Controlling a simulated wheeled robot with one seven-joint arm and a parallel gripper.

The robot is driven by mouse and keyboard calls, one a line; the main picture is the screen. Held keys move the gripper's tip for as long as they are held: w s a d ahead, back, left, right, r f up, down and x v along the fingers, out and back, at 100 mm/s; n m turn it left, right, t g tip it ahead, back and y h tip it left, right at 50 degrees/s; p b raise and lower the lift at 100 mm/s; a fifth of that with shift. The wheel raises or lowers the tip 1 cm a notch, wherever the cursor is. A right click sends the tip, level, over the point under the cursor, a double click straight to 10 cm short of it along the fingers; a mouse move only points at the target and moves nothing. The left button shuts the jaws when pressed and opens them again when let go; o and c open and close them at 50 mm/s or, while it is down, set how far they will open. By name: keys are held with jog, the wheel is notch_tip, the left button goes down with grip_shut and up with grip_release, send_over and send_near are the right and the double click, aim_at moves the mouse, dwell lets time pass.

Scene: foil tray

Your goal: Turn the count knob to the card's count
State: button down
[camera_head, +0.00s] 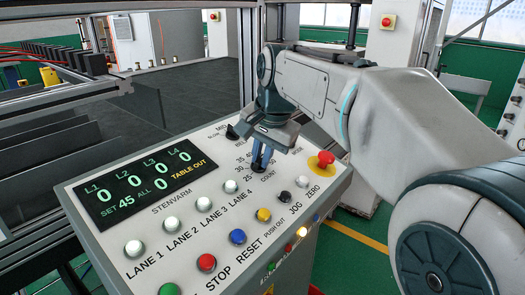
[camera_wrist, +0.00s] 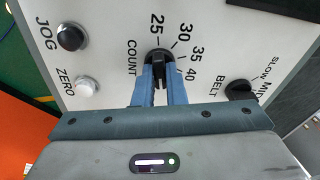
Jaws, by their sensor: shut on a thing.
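The black count knob (camera_wrist: 157,54) sits on the sloped control panel (camera_head: 145,180), beside the printed word COUNT. Its scale reads 25, 30, 35, 40 in the wrist view; any further marks are hidden by my gripper. My gripper (camera_wrist: 159,76) points at the panel with its two blue fingers shut on the knob. In the head view my gripper (camera_head: 261,161) covers most of the knob. The knob's pointer cannot be made out clearly. The green display (camera_head: 138,188) reads SET 45, ALL 0, zeros for the lanes and TABLE OUT. I see no card.
The black belt knob (camera_wrist: 240,90) is near the count knob. A red emergency button (camera_head: 325,159) on yellow, the black jog button (camera_wrist: 71,37) and white zero button (camera_wrist: 87,89) are close by. Lane, stop and reset buttons line the panel's front. A dark table (camera_head: 190,95) lies behind.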

jog(key=shift+m+p, duration=0.55)
jog(key=shift+m, duration=1.65)
jog(key=c, duration=1.5)
grip_release()
jog(key=shift+r, duration=0.1)
jog(key=v, duration=1.3)
jog(key=shift+a+r, duration=0.15)
jog(key=shift+r, duration=0.25)
